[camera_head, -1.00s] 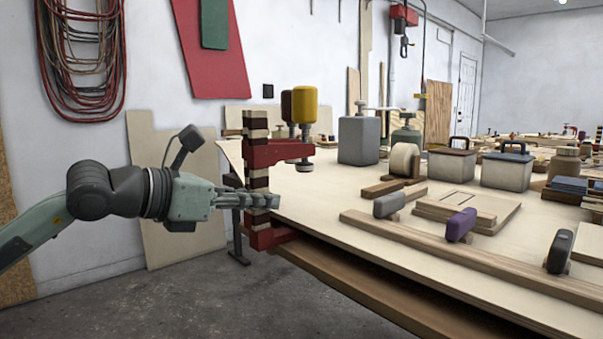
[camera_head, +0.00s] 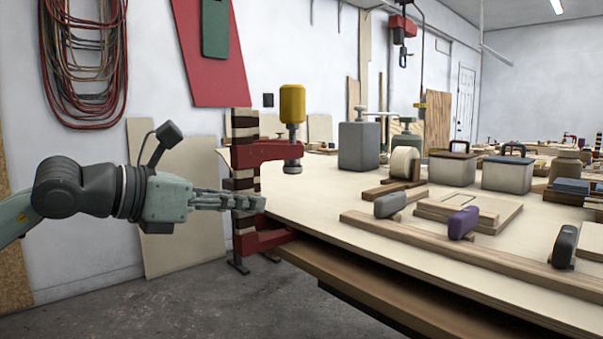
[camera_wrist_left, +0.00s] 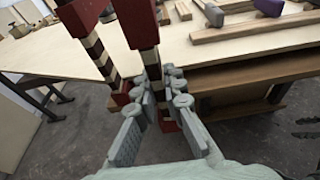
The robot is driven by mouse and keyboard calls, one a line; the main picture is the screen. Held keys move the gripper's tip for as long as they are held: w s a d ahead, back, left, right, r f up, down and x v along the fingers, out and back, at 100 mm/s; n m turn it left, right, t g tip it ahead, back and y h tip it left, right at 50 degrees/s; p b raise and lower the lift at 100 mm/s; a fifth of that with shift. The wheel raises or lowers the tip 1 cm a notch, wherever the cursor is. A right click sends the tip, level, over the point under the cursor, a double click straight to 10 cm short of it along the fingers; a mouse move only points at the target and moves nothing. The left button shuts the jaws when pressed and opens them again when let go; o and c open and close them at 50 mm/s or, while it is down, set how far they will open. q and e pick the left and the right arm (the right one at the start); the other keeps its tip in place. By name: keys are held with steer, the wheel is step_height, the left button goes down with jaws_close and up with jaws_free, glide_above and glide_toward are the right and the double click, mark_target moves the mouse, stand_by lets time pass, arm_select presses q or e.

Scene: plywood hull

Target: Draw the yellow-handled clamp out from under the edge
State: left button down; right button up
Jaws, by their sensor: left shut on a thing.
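The yellow-handled clamp has a yellow handle (camera_head: 292,103), a red upper jaw (camera_head: 264,153), a striped dark-and-pale bar (camera_head: 245,185) and a red lower jaw (camera_head: 262,241). It stands upright at the near left edge of the worktop (camera_head: 320,197). Its pad hangs over the top with a gap. The lower jaw's right end reaches to the underside of the edge. My left gripper (camera_head: 247,203) is shut on the bar, coming in from the left. In the left wrist view the fingers (camera_wrist_left: 160,92) close around the nearer striped bar.
A second red clamp (camera_wrist_left: 95,48) with a striped bar stands close beside the held one in the left wrist view. On the worktop are a grey canister (camera_head: 358,146), a tape roll (camera_head: 404,163) and a long wooden strip (camera_head: 470,256). Floor left of the edge is open.

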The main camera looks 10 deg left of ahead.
arm_select(q)
steer(key=b+v, duration=0.3)
steer(key=shift+s+a+f, duration=0.15)
steer(key=shift+s+f, duration=0.05)
steer(key=shift+s, duration=0.05)
stand_by(0.4)
stand_by(0.5)
step_height(320, 180, up, 17)
steer(key=p, duration=1.4)
steer(key=shift+f, duration=0.1)
